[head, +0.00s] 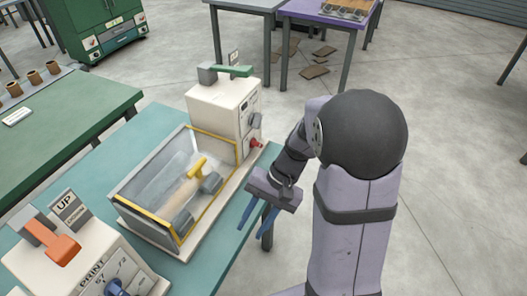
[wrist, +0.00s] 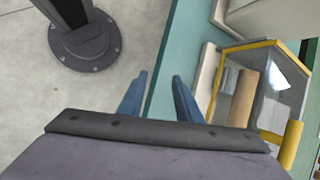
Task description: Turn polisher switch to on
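A cream machine (head: 228,106) with a clear yellow-framed case stands on the teal table; I take it as the polisher, though no label is readable. A green lever (head: 232,71) with a grey block lies across its top. A dark grey knob (head: 254,120) and a small red knob (head: 256,143) are on its right face. I cannot tell which control is the switch or its setting. My gripper (head: 251,229) is open and empty, right of the case and apart from it. In the wrist view the blue fingers (wrist: 159,82) are spread over the table edge.
The clear case (head: 160,170) holds a tan roller and dark blocks. A second cream machine marked PRINT (head: 88,262), with an orange lever, stands front left. A green table (head: 70,125) is at left. A purple table (head: 325,12) stands behind.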

